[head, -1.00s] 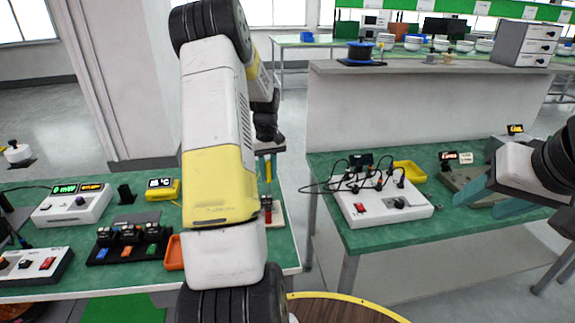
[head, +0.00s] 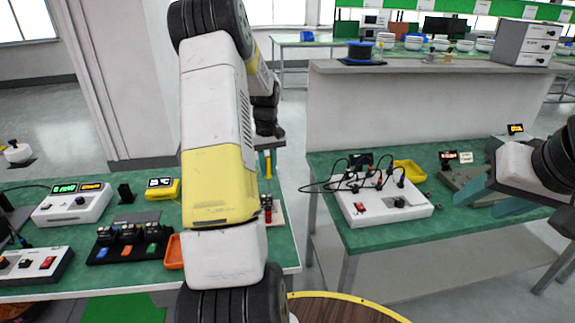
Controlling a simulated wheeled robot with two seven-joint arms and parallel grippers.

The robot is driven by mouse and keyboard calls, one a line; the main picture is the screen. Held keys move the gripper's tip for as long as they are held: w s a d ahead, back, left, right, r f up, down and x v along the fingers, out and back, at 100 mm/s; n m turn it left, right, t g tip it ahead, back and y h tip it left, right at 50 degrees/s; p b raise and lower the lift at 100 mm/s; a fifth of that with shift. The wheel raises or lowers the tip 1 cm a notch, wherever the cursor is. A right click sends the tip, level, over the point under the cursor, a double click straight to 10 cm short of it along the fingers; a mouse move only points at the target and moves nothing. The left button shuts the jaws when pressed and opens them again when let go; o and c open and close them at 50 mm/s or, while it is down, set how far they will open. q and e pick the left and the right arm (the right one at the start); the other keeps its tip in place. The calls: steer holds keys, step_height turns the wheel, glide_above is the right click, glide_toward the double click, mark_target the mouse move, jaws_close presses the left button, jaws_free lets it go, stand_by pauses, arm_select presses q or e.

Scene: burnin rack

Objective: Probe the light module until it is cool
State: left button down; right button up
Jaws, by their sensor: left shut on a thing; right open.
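My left arm crosses the middle of the head view. Its gripper (head: 267,145), partly hidden behind the arm, is shut on a thin yellow-handled tool (head: 266,163), seemingly a probe, pointing down over a small red part on a pale board (head: 279,212). I cannot tell whether its tip touches. A yellow meter (head: 162,189) with a °C display stands on the left bench; its digits are unreadable. Several dark modules with coloured tabs sit in a black tray (head: 98,254); which one is the light module is unclear. My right gripper (head: 490,199) is open, above the right bench.
A white instrument (head: 72,205) with lit displays and a switch box (head: 35,268) stand on the left bench, with an orange tray (head: 174,252). A gap separates the benches.

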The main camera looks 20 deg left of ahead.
arm_select(q)
steer(key=shift+r, duration=2.55)
stand_by(0.5)
